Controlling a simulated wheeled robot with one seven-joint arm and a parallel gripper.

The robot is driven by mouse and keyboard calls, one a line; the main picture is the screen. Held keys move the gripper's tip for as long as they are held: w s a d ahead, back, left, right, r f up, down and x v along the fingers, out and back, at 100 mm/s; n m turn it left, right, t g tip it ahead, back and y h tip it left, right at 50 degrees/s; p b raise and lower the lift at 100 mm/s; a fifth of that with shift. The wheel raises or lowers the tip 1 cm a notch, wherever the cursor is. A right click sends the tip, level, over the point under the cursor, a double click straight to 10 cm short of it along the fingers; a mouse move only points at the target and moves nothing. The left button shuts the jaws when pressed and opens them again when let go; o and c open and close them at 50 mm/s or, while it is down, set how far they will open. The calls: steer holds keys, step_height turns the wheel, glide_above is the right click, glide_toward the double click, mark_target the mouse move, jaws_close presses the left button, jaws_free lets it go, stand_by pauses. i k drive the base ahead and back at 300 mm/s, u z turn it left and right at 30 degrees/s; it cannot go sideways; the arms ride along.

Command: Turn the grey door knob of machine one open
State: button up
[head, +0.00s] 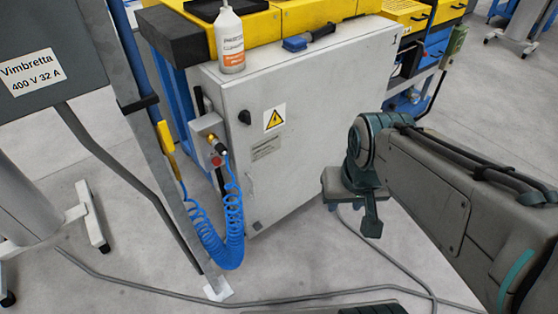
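The grey cabinet (310,125) of machine one stands in the middle of the head view, with a small "1" at its top right corner. Its door looks closed. A small dark knob (244,117) sits near the upper left of the door, and a second dark fitting (257,226) sits near its lower left corner. A small light-grey piece (250,186) shows between them; I cannot tell its shape. My gripper (364,212) hangs low, right of the cabinet and apart from the knobs. One dark finger points down; whether it is open is unclear.
A coiled blue hose (232,215) hangs left of the door below a grey box (210,140) with a red button. A grey post stands at left. Cables (290,297) cross the floor.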

mark_target(257, 226)
steer(key=z, duration=1.9)
steer(key=k, duration=1)
steer(key=u, duration=1.3)
steer(key=i, duration=0.5)
